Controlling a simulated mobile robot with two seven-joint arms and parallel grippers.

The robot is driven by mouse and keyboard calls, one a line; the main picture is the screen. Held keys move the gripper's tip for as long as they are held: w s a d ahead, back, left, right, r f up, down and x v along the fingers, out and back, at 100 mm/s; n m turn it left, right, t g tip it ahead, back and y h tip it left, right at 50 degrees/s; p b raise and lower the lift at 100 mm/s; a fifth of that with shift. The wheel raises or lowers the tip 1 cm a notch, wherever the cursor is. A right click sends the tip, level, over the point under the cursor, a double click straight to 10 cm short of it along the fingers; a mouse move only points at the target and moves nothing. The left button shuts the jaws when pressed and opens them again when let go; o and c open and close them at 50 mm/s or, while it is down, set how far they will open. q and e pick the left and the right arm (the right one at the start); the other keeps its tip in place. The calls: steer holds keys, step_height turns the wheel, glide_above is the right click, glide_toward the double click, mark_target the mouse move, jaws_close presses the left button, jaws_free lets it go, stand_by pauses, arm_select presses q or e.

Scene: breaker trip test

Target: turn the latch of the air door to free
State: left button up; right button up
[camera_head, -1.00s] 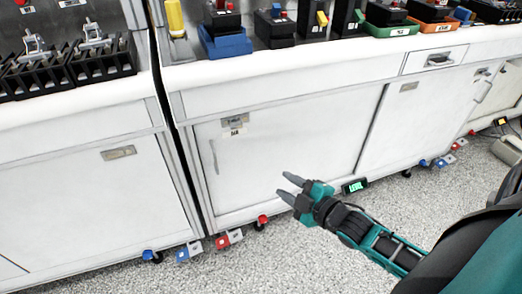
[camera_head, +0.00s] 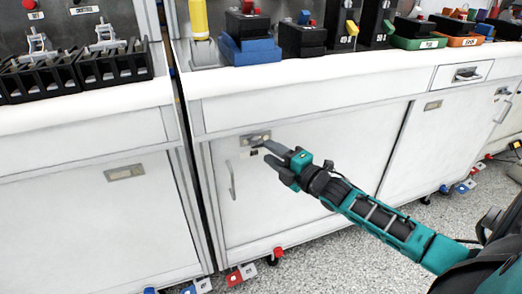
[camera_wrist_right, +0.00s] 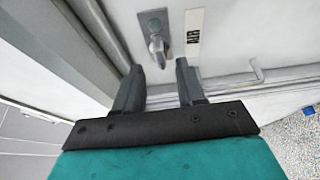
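The air door (camera_head: 290,205) is a white cabinet door and looks closed. Its metal latch plate (camera_head: 255,138) sits near the top left of the door. In the right wrist view the latch (camera_wrist_right: 153,24) has a small silver lever (camera_wrist_right: 158,50) pointing toward my gripper. The AIR label (camera_wrist_right: 194,32) is beside it. My right gripper (camera_head: 266,151) is in front of the latch, its fingers partly covering the label in the head view. In the wrist view the gripper (camera_wrist_right: 160,72) is open, with the lever's end near the gap between the fingertips; contact cannot be told. My left gripper is out of view.
A vertical door handle (camera_head: 231,180) is left of my gripper and below the latch. Red and blue floor pedals (camera_head: 240,275) lie below.

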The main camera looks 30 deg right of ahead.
mark_target(260, 146)
steer(key=shift+w+a+b, duration=0.2)
steer(key=shift+w+b, duration=0.1)
steer(key=shift+w, duration=0.9)
steer(key=shift+w+a+b, duration=0.2)
steer(key=shift+w+b, duration=0.05)
steer(key=shift+w, duration=0.9)
jaws_close()
